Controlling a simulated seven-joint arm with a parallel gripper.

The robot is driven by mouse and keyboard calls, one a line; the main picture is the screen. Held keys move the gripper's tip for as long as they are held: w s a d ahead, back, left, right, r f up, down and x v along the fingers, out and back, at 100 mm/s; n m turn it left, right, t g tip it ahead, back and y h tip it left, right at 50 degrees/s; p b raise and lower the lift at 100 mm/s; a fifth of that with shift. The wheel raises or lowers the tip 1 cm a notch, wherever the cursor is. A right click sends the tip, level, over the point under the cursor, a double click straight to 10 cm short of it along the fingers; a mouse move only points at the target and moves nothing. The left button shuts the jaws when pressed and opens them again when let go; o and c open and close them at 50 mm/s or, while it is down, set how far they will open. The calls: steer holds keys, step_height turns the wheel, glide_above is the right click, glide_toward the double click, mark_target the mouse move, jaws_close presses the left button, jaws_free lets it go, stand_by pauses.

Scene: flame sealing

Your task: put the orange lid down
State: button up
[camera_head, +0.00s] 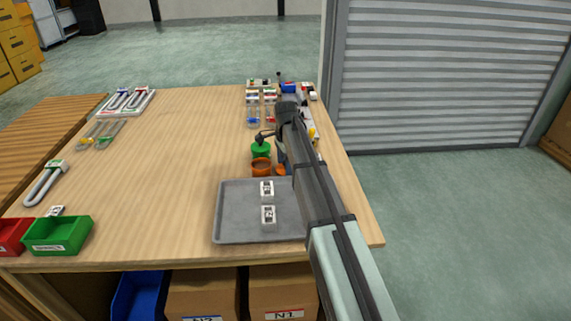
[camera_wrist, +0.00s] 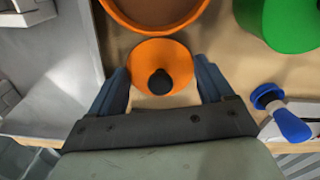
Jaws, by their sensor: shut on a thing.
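The orange lid (camera_wrist: 178,62) is a round disc with a black knob, seen from above in the wrist view. My gripper (camera_wrist: 162,78) has one finger on each side of the lid and is shut on it. A small part of the lid (camera_head: 281,170) shows in the head view beside the orange pot (camera_head: 261,167), mostly hidden by my arm. The open orange pot (camera_wrist: 155,22) is just beyond the lid in the wrist view. Whether the lid touches the table cannot be told.
A green pot (camera_head: 261,150) stands behind the orange one. The grey tray (camera_head: 232,225) with two small white blocks lies in front. A blue-handled item (camera_wrist: 290,124) is right of my gripper in the wrist view. The table's middle (camera_head: 175,165) is clear.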

steer(key=shift+f, duration=0.15)
steer(key=o, duration=0.9)
step_height(320, 180, up, 12)
stand_by(0.4)
